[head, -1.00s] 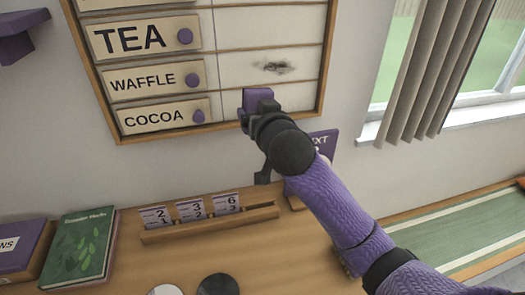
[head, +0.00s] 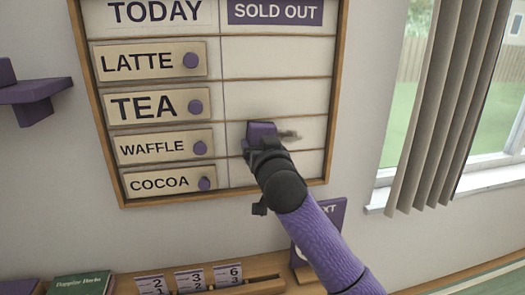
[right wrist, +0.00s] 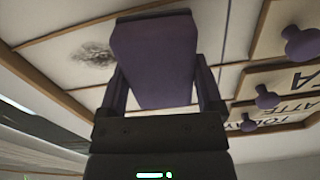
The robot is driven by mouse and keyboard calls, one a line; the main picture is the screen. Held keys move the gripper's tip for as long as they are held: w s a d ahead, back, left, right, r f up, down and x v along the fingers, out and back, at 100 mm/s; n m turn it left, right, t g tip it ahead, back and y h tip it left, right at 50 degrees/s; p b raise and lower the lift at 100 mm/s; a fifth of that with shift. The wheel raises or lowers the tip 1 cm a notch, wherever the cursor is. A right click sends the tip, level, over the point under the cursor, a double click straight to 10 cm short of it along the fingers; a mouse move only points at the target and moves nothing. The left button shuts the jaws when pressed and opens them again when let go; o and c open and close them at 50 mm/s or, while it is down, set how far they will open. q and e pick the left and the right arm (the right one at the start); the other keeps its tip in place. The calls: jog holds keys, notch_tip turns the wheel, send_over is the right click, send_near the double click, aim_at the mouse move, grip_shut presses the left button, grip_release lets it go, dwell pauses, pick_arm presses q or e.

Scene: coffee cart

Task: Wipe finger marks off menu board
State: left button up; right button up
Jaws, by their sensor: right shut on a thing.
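The menu board (head: 275,64) hangs on the wall in a wooden frame, with TODAY and SOLD OUT headings. Dark finger marks (head: 289,135) lie in the sold-out column beside the WAFFLE row. They show as a grey smudge in the right wrist view (right wrist: 93,54). My right gripper (head: 262,142) is shut on a purple block-shaped wiper (right wrist: 153,60). The wiper is at the board, over the left part of the marks; whether it touches the surface I cannot tell. My left gripper is not in view.
Name plates with purple knobs, such as the WAFFLE plate (head: 154,147), fill the left column. Below are a number-card rack (head: 245,287), a green book (head: 80,284) and a purple sign (head: 330,212). A purple shelf (head: 33,92) is at left, a curtain (head: 440,100) at right.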

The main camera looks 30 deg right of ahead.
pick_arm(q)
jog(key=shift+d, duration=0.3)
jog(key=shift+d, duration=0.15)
pick_arm(e)
jog(key=shift+w+d, duration=0.1)
jog(key=shift+w, duration=0.1)
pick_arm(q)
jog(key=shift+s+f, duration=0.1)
pick_arm(e)
jog(key=shift+w, duration=0.35)
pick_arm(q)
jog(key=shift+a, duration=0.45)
pick_arm(e)
jog(key=shift+w+d, duration=0.15)
jog(key=shift+w, duration=0.15)
jog(key=shift+d, duration=0.1)
